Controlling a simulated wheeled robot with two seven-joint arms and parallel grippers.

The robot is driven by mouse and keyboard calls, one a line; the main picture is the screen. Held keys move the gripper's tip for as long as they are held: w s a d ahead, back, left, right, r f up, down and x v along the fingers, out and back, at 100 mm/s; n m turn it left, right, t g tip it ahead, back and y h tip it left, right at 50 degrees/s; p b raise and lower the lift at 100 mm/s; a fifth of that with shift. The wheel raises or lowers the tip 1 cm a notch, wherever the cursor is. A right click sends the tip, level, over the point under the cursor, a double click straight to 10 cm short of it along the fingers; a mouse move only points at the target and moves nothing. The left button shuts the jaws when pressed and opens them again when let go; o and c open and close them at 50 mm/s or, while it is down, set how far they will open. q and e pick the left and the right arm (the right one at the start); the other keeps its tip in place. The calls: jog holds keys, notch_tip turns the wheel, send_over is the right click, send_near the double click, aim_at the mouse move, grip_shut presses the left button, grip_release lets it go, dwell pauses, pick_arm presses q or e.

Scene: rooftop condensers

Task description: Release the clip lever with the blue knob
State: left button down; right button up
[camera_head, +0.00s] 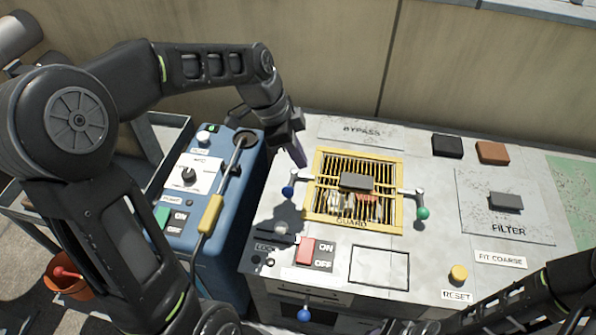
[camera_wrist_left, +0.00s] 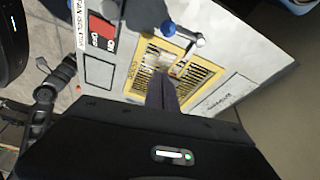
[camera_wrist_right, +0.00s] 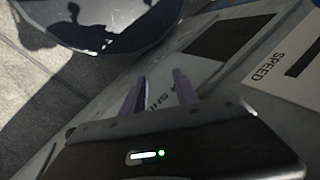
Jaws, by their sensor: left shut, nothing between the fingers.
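The yellow guard (camera_head: 312,205) is a framed grille on the grey panel, with a dark handle block. At its left edge is a clip lever with a blue knob (camera_head: 288,191); the knob also shows in the left wrist view (camera_wrist_left: 168,27). A similar lever with a green knob (camera_head: 423,213) is at the guard's right edge. My left gripper (camera_head: 301,163) is shut and empty, above and just behind the blue-knob lever, apart from it. In the left wrist view its fingers (camera_wrist_left: 161,82) are together. My right gripper (camera_wrist_right: 158,78) is open and empty, low by the panel's front.
A blue cabinet (camera_head: 232,262) with a long yellow-gripped lever (camera_head: 210,214) stands left of the panel. A red switch (camera_head: 306,250) is in front of the guard. Another blue ball knob (camera_head: 304,315) is on the panel's front face. The filter plate (camera_head: 520,228) lies right.

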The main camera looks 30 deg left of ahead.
pick_arm(q)
jog(key=x, duration=0.9)
jog(key=shift+d+f+p, duration=0.1)
jog(key=shift+f+p, duration=0.1)
jog(key=shift+p, duration=0.1)
jog(key=a, duration=0.1)
jog(key=s+a, duration=0.1)
jog(key=a, duration=0.1)
jog(key=shift+s+f+p, duration=0.2)
jog(key=shift+f+p, duration=0.15)
jog(key=shift+p, duration=0.05)
jog(key=shift+s+a+f, duration=0.15)
jog(key=shift+a, duration=0.15)
